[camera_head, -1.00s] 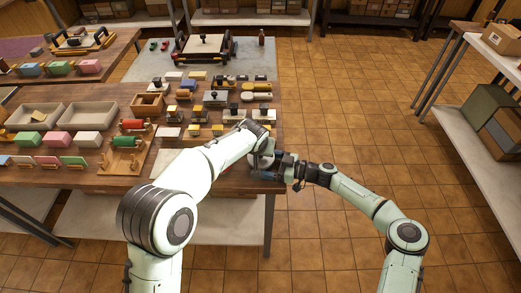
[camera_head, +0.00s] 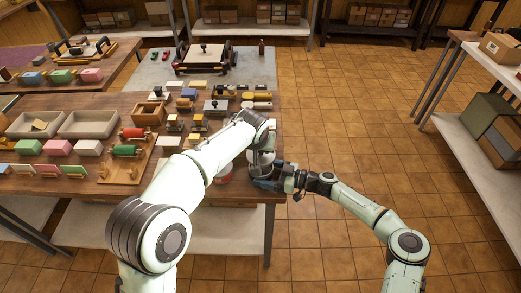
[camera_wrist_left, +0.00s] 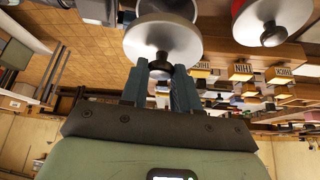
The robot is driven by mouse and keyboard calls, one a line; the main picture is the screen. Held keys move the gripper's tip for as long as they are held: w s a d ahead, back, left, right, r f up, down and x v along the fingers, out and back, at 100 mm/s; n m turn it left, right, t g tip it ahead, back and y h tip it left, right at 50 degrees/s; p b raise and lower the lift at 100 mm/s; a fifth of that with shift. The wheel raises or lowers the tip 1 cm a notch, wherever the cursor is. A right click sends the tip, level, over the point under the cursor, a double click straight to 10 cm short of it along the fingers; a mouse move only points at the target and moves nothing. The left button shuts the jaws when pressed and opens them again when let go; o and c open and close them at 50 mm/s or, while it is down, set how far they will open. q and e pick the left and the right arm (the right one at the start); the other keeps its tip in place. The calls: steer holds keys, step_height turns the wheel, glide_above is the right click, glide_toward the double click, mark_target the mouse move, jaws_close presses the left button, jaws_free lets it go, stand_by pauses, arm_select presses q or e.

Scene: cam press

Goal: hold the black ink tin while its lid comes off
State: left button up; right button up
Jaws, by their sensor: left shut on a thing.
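My left gripper (camera_wrist_left: 162,80) is shut on the dark knob (camera_wrist_left: 161,58) of a silver round lid (camera_wrist_left: 163,36), close up in the left wrist view. A grey shape, part of the tin's body or its rim, shows behind the lid; whether lid and body touch I cannot tell. In the head view the left gripper (camera_head: 258,153) points down at the table's right front corner, over the silver lid (camera_head: 262,159). My right gripper (camera_head: 266,182) reaches in from the right, its dark fingers low beside the tin. The tin's black body is mostly hidden.
A red tin (camera_head: 225,173) stands just left, partly behind my left arm; its silver lid (camera_wrist_left: 272,22) shows in the left wrist view. Stamps and rollers crowd the table (camera_head: 95,185) further left and back. The floor (camera_head: 340,110) to the right is clear.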

steer(key=shift+f, duration=0.15)
steer(key=o, duration=0.8)
steer(key=shift+c, duration=0.2)
steer(key=v, duration=1.2)
